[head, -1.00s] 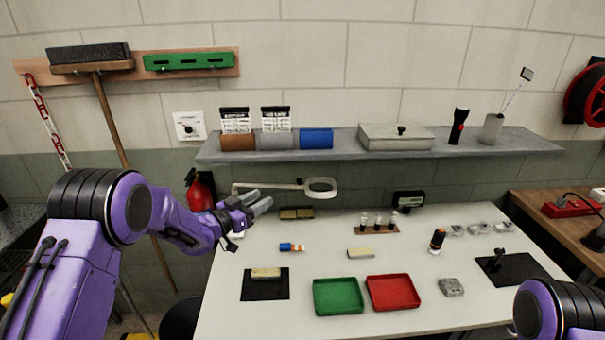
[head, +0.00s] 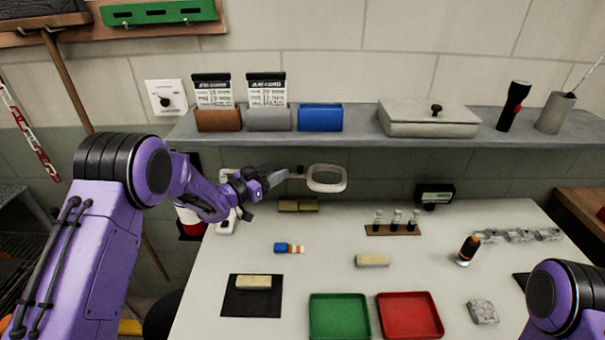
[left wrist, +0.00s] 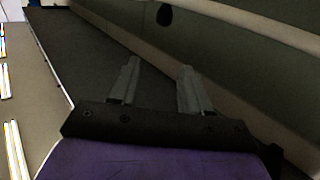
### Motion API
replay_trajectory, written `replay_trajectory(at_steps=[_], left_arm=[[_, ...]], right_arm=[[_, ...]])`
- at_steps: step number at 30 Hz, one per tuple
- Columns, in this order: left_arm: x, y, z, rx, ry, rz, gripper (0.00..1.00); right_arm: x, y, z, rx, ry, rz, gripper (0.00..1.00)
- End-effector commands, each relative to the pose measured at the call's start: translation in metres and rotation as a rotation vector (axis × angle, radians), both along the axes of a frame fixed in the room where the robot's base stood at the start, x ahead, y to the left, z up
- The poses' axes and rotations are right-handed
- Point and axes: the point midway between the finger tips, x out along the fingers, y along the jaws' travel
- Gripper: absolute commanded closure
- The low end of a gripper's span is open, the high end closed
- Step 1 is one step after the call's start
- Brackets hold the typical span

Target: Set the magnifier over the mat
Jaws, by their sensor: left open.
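The magnifier (head: 327,179), a pale ring-shaped head on a jointed arm, stands at the back left of the table, below the shelf. A black mat (head: 233,306) lies at the front left of the table, with a tan block (head: 253,282) on it. The magnifier head is behind and to the right of this mat. My left gripper (head: 286,173) is just left of the magnifier head and partly hides its arm; I cannot tell whether they touch. In the left wrist view my left gripper (left wrist: 158,78) has its fingers apart with nothing between them. My right gripper is out of view.
A green tray (head: 338,337) and a red tray (head: 438,328) sit at the front. A blue-and-orange tube (head: 288,248), a tan block (head: 372,260) and a vial rack (head: 392,231) lie mid-table. The shelf (head: 360,142) overhangs the back. Another black mat shows at right.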

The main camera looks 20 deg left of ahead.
Motion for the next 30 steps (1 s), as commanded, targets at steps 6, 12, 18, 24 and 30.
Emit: replay_trajectory(at_steps=[6,12,18,24,30], left_arm=[[0.000,-0.001,-0.039,0.000,0.000,-0.001,0.53],[0.010,-0.005,-0.038,0.003,-0.001,-0.001,0.53],[0.049,-0.028,-0.036,0.000,-0.001,-0.002,0.53],[0.080,-0.044,-0.038,0.001,-0.002,-0.001,0.53],[0.092,-0.051,-0.039,-0.001,0.000,0.000,0.53]], right_arm=[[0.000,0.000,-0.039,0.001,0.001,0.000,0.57],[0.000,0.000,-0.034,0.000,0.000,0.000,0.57],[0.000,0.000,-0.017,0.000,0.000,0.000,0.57],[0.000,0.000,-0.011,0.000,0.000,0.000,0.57],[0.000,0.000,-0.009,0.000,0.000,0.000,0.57]])
